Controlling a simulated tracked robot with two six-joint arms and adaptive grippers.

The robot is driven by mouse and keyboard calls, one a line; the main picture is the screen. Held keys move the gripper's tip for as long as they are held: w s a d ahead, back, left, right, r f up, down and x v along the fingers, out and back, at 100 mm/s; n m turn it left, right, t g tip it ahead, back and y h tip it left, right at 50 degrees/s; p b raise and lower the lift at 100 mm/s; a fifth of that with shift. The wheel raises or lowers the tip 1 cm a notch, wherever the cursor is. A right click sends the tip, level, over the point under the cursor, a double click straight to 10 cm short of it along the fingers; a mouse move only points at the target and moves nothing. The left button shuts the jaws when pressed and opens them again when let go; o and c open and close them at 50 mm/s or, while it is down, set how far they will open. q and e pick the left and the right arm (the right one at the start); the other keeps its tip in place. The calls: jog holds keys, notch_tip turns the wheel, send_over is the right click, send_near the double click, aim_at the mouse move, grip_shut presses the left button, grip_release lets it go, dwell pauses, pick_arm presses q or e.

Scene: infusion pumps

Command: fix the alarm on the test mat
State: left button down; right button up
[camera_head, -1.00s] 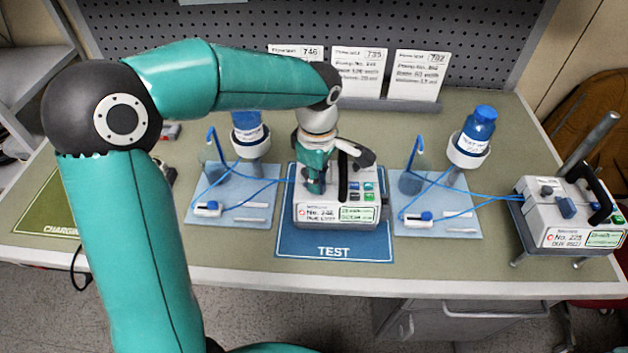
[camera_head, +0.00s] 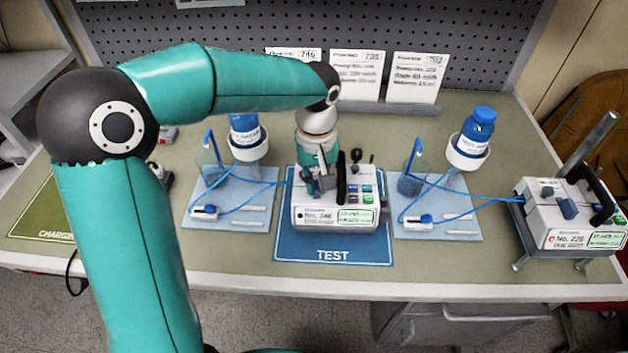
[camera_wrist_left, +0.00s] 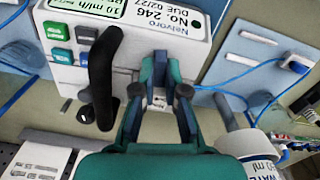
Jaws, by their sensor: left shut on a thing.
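The white pump No. 246 (camera_head: 335,215) stands on the blue test mat (camera_head: 334,254). Its front label shows a dark green dot in the wrist view (camera_wrist_left: 196,24). It has a black carry handle (camera_wrist_left: 101,75) and coloured buttons (camera_head: 359,193). My left gripper (camera_head: 322,184) reaches down onto the pump's top, left of the handle. In the wrist view its fingers (camera_wrist_left: 160,88) are close together, shut on what looks like the pump's blue lever, which they mostly hide. My right gripper is not in view.
Pale blue trays with tubing lie left (camera_head: 232,218) and right (camera_head: 440,222) of the mat, each with a blue-capped bottle. Pump No. 225 (camera_head: 570,225) stands at the right end with a pole. Cards (camera_head: 414,78) stand at the back. A green charging mat (camera_head: 45,215) lies left.

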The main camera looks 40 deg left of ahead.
aim_at(316, 185)
pick_arm(q)
jog(key=shift+m, duration=1.1)
jog(key=c, duration=1.2)
grip_release()
jog(key=shift+r, duration=0.1)
jog(key=shift+r, duration=5.9)
